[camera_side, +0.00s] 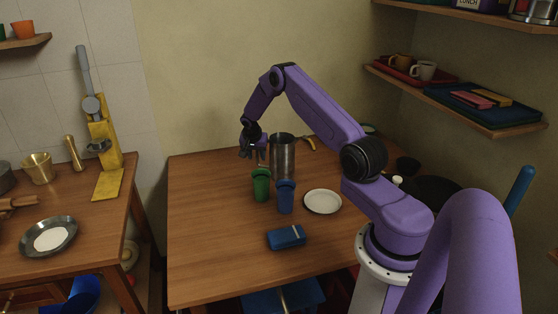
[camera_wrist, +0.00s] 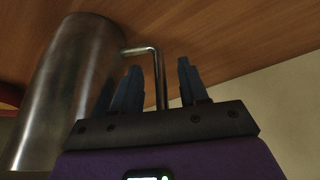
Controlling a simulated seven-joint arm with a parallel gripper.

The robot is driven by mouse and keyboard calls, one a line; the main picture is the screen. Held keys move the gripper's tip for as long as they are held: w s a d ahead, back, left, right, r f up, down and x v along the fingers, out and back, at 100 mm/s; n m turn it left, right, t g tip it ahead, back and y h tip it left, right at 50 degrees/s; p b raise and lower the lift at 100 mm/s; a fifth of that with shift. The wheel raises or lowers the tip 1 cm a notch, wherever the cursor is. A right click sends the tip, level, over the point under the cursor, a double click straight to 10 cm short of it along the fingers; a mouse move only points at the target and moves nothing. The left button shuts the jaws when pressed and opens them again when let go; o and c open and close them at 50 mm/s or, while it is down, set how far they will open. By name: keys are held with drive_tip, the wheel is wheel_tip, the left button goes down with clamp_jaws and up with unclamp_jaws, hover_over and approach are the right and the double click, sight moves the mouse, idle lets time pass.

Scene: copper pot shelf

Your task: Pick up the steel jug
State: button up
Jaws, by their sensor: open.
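The steel jug (camera_side: 283,160) stands upright on the wooden table, behind a green cup and a blue cup. In the wrist view the jug's cylindrical body (camera_wrist: 68,88) fills the left side, and its thin bent handle (camera_wrist: 158,72) reaches toward the fingers. My gripper (camera_side: 254,154) is beside the jug on its left in the side view. In the wrist view my gripper (camera_wrist: 158,88) is open, with the upright part of the handle showing between its two dark fingers. I cannot tell whether either finger touches the handle.
The green cup (camera_side: 261,186) and blue cup (camera_side: 286,197) stand close in front of the jug. A white plate (camera_side: 322,202) lies to their right, and a blue box (camera_side: 287,237) lies nearer the front. The table's left part is clear.

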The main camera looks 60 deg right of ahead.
clamp_jaws()
drive_tip(key=shift+w+r, duration=0.1)
drive_tip(key=shift+r, duration=0.05)
idle(1.1)
